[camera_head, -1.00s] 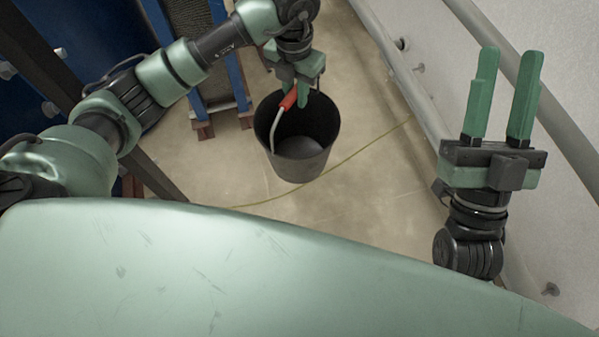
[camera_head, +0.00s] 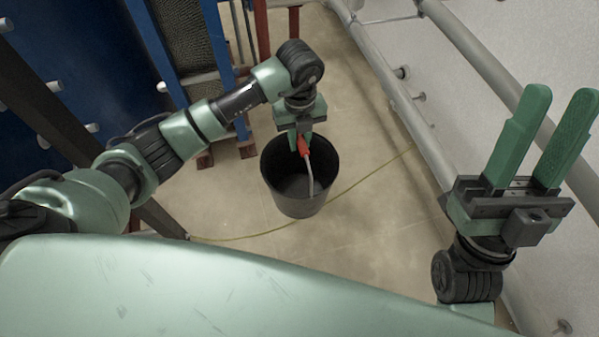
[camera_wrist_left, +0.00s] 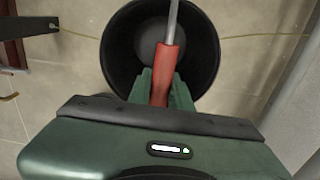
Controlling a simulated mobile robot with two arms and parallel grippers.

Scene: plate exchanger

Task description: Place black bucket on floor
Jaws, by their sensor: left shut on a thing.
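The black bucket (camera_head: 300,198) hangs upright or nearly so below my left gripper (camera_head: 305,143) in the head view. My left gripper is shut on the red grip (camera_head: 303,146) of the bucket's metal handle. In the left wrist view the bucket (camera_wrist_left: 118,62) lies beneath the fingers (camera_wrist_left: 165,88), with the red grip (camera_wrist_left: 169,62) between them. The bucket looks empty. I cannot tell whether its base touches the floor. My right gripper (camera_head: 545,135) is open and empty at the right, fingers pointing up.
The tiled floor (camera_head: 370,225) around the bucket is clear except for a thin yellow-green line (camera_head: 365,175). A grey pipe (camera_head: 375,60) and white wall stand at the right. The blue-framed plate exchanger (camera_head: 180,45) stands at the back left.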

